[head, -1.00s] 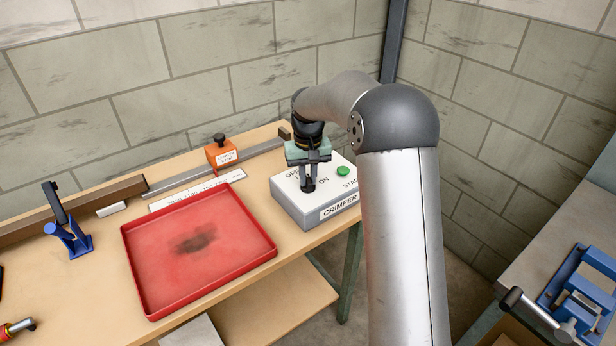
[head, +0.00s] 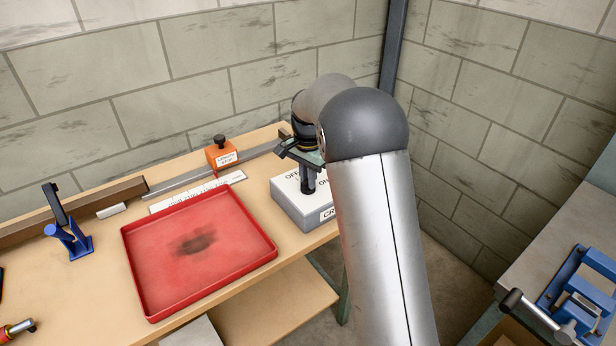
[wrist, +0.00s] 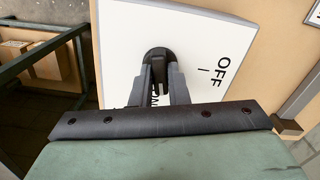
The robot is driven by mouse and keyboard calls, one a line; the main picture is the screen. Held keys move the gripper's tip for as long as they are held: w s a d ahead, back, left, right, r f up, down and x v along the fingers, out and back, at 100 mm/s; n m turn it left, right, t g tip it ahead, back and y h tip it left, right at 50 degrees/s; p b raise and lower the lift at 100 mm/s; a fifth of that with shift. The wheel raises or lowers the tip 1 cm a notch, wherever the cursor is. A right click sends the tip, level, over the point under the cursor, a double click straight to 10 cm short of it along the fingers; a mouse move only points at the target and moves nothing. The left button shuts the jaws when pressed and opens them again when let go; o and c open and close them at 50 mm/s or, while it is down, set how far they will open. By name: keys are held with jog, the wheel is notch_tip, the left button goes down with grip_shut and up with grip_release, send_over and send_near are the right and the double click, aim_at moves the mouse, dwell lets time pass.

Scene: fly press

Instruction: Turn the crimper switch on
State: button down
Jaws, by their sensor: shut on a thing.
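The crimper control box (head: 287,209) is grey with a white top and sits at the right end of the workbench. Its black switch knob shows in the wrist view (wrist: 160,56), with an OFF label to its right and a partly hidden ON label below it. My gripper (head: 307,187) is over the box top, shut on the knob, with one finger on each side of it. The fingers also show in the wrist view (wrist: 158,85). I cannot tell which label the knob points at. My arm hides the box's right part and the green button.
A red tray (head: 160,290) lies left of the box. Behind it are an orange stop block (head: 221,157) on a metal rail and a white label strip. A blue stand (head: 68,240) is at the left. Another bench with a blue fixture (head: 580,296) is at the right.

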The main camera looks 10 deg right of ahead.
jog(key=shift+m, duration=1.6)
jog(key=c, duration=1.4)
grip_release()
notch_tip(320, 180, up, 18)
jog(key=shift+f, duration=0.25)
